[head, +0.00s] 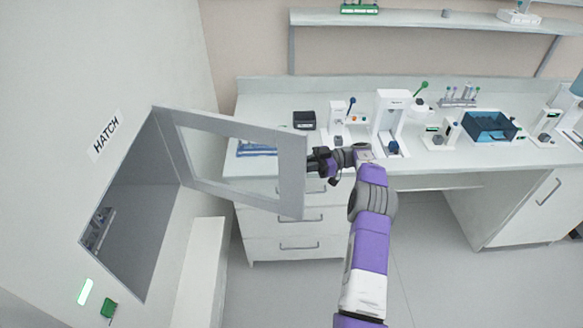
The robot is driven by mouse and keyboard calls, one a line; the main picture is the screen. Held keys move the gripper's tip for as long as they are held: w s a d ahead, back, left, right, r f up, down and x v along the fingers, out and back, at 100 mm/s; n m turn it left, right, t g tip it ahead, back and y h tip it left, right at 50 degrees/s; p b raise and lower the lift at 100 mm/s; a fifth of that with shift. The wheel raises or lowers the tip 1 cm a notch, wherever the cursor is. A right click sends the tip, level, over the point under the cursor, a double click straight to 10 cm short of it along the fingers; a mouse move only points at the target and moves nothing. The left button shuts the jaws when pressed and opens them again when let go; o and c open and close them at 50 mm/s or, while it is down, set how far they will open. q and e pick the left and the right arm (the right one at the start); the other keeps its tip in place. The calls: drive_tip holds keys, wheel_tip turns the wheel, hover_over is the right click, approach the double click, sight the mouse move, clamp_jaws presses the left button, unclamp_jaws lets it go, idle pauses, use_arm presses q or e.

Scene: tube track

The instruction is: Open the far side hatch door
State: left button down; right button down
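The hatch door (291,185) is a white frame with a clear pane. It stands swung out from the wall opening (135,220) below the "HATCH" label, hinged at the opening's far edge. My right gripper (318,162) is at the door's free edge, on its right side. Its dark fingers are small and partly lost against the door edge, so I cannot tell whether they are shut on it. Inside the opening a small grey rack-like item (98,228) shows at the lower left. My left gripper is not in view.
A white lab bench (270,100) with drawers stands behind the door, carrying instruments, a black box (304,120) and a blue bin (490,127). A green light (86,291) and green button (108,308) sit below the hatch. The floor (440,285) at right is clear.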

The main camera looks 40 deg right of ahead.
drive_tip(key=shift+w+a+r, duration=0.15)
drive_tip(key=shift+w, duration=0.1)
